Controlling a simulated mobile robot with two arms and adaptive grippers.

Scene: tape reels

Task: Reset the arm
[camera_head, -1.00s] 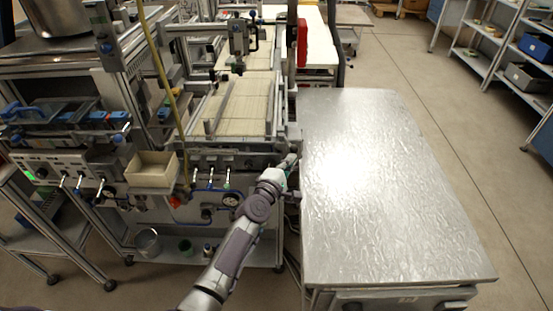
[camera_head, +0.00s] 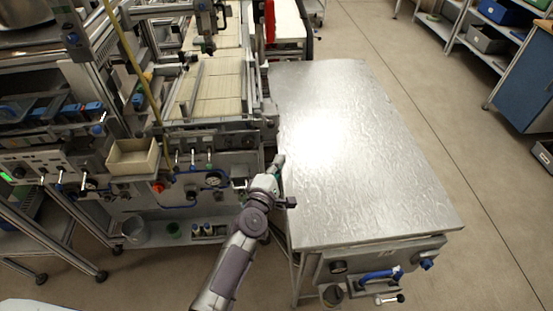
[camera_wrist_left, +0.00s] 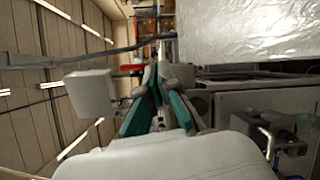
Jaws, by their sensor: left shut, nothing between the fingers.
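My left arm comes up from the bottom centre of the head view. Its gripper (camera_head: 279,163) is at the left edge of the metal-topped table (camera_head: 370,160), in the gap between that table and the machine (camera_head: 235,140). In the left wrist view the two green-and-grey fingers (camera_wrist_left: 156,88) come together at the tips with nothing between them. The gripper is shut and empty. My right gripper is in neither view.
A beige open box (camera_head: 133,158) sits on the machine's front, left of my arm. A grey bucket (camera_head: 135,231) stands on the lower shelf. The metal tabletop is bare. Shelves (camera_head: 470,45) stand at the far right, with open floor between.

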